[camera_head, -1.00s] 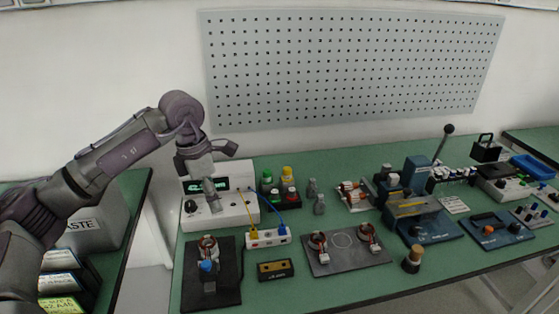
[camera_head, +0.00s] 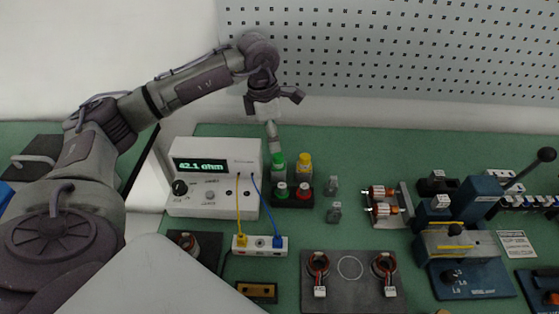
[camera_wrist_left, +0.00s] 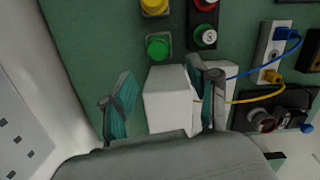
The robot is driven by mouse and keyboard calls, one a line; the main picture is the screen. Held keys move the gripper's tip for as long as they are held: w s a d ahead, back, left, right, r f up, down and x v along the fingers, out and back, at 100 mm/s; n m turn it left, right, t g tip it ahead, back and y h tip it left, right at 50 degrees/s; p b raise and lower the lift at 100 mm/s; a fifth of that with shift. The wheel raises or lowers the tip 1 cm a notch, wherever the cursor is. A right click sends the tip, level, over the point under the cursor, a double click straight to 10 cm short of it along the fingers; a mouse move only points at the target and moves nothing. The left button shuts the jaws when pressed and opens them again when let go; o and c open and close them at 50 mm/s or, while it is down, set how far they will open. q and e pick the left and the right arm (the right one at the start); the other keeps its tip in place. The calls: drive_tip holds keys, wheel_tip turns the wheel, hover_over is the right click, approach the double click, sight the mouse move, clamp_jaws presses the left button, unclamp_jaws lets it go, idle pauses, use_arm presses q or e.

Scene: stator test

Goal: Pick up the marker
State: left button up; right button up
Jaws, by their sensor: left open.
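My left gripper (camera_head: 271,132) hangs fingers down, just right of the ohm meter and behind the green-capped piece (camera_head: 279,163). In the left wrist view its two fingers (camera_wrist_left: 164,100) are spread apart with teal pads, and nothing is held between them. A yellow-capped piece (camera_head: 304,163) stands beside the green one, both on grey bases. Both show in the left wrist view, green (camera_wrist_left: 158,47) and yellow (camera_wrist_left: 154,6), outside the fingers. I cannot tell which object is the marker. My right gripper is not in view.
The white ohm meter (camera_head: 215,160) stands left of the gripper, with yellow and blue leads running to a white terminal strip (camera_head: 260,246). A black button box (camera_head: 292,196) sits in front of the capped pieces. A blue press (camera_head: 460,240) stands right. A pegboard (camera_head: 400,45) is behind.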

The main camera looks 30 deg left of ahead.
sight(278, 155)
use_arm(q)
drive_tip(key=f, duration=0.2)
drive_tip(key=shift+w+d+f, duration=0.15)
drive_tip(key=shift+w+f, duration=0.15)
drive_tip(key=shift+f, duration=0.1)
drive_tip(key=shift+w+f+p, duration=0.1)
drive_tip(key=shift+f+p, duration=0.2)
drive_tip(key=shift+f, duration=0.2)
drive_tip(key=f, duration=0.1)
drive_tip(key=f+p, duration=0.1)
drive_tip(key=f, duration=0.2)
drive_tip(key=shift+w+d+f, duration=0.15)
drive_tip(key=shift+d, duration=0.2)
drive_tip(key=shift+f, duration=0.25)
clamp_jaws()
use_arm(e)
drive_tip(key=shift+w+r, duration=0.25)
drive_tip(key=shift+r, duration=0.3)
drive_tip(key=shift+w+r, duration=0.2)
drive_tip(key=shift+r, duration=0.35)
use_arm(q)
drive_tip(key=shift+r, duration=0.1)
